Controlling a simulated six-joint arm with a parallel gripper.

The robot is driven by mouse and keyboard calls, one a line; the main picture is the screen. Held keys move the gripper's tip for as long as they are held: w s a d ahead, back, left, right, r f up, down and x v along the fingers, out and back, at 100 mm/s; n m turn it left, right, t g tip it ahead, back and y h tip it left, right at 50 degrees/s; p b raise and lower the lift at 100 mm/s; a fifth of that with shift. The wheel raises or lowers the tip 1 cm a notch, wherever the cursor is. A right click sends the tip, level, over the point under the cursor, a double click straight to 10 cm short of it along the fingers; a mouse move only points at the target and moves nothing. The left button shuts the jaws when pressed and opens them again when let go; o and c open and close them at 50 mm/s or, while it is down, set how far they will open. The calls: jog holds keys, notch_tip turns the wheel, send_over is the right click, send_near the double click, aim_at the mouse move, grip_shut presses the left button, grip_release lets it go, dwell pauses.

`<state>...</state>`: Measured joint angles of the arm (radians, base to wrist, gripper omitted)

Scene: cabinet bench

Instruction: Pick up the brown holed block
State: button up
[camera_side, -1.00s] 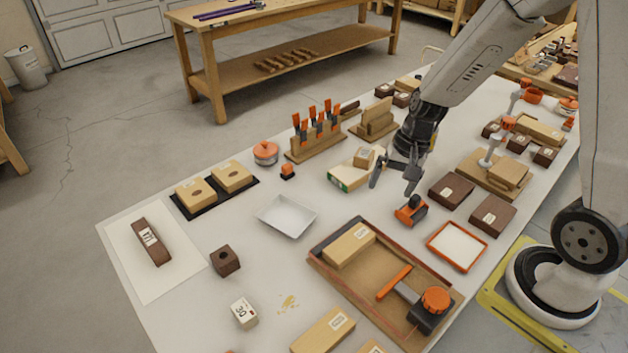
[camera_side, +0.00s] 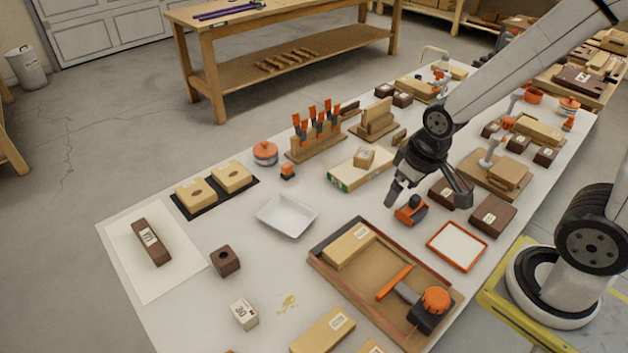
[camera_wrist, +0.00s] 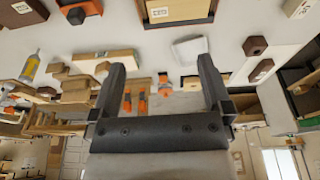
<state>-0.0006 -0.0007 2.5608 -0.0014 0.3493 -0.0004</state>
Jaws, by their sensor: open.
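The brown holed block (camera_side: 225,261) is a small dark cube with a round hole in its top. It stands on the white table, left of the wooden tray, in the side view. It also shows in the wrist view as a dark block (camera_wrist: 256,46) at the upper right. My gripper (camera_side: 430,200) is open and empty. It is above the table at the right, near an orange and black tool (camera_side: 411,210), well apart from the holed block. Its two fingers (camera_wrist: 162,78) are spread wide in the wrist view.
A white dish (camera_side: 287,216) stands between the holed block and my gripper's side of the table. A wooden tray (camera_side: 322,262) with a block and tools lies to the right. A small numbered block (camera_side: 244,313) is near the holed block. Bare table surrounds the holed block.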

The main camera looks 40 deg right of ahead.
dwell(0.8)
jog(key=m+g+y, duration=0.3)
jog(key=m+y, duration=1)
jog(key=m, duration=0.5)
send_near(225, 261)
jog(key=shift+w+a+f, duration=0.2)
jog(key=shift+a+f, duration=0.2)
jog(key=shift+w+a+f+t+y, duration=0.3)
jog(key=shift+w+a+f+t, duration=0.05)
jog(key=shift+a+t, duration=0.05)
jog(key=shift+x, duration=1.3)
